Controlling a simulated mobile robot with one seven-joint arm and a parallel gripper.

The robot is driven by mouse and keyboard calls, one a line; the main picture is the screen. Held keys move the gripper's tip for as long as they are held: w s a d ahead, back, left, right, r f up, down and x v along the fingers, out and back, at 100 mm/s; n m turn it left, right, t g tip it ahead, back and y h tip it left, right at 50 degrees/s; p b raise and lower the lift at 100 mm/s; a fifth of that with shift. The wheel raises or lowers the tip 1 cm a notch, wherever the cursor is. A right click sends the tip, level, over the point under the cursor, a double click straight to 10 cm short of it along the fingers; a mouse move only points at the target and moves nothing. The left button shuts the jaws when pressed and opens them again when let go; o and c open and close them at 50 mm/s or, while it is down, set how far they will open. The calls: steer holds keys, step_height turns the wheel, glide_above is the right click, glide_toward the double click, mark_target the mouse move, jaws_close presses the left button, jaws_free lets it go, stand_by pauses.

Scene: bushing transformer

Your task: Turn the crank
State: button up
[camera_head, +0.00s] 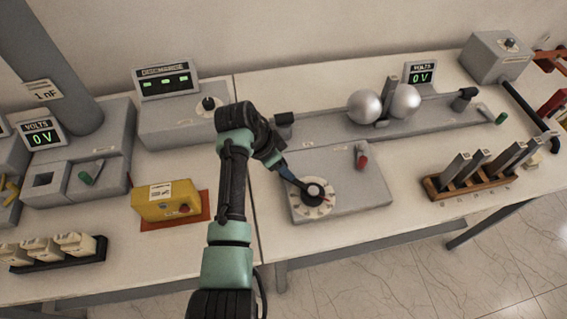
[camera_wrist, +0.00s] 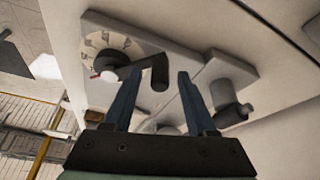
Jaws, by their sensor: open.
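The crank is a dark arm with an upright handle on a round white dial (camera_head: 312,207), on a flat grey panel (camera_head: 362,193). In the wrist view the dial (camera_wrist: 104,42) is at upper left, with a red tip on its hub, and the dark crank handle (camera_wrist: 160,74) stands to its right. My gripper (camera_head: 302,184) reaches down over the dial from the upper left. In the wrist view its blue fingers (camera_wrist: 159,80) are apart, with the handle showing in the gap between their tips. Whether either finger touches it cannot be told.
A red-handled lever (camera_head: 361,160) stands on the same panel, right of the dial. Behind are two metal spheres (camera_head: 364,106) on a long grey base. A wooden rack (camera_head: 476,188) is at right, a yellow box (camera_head: 166,201) at left. Bare table lies below the panel.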

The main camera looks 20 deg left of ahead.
steer(key=shift+w+d+f, duration=0.1)
steer(key=shift+w+f, duration=0.05)
steer(key=shift+f, duration=0.3)
jaws_close()
stand_by(1.2)
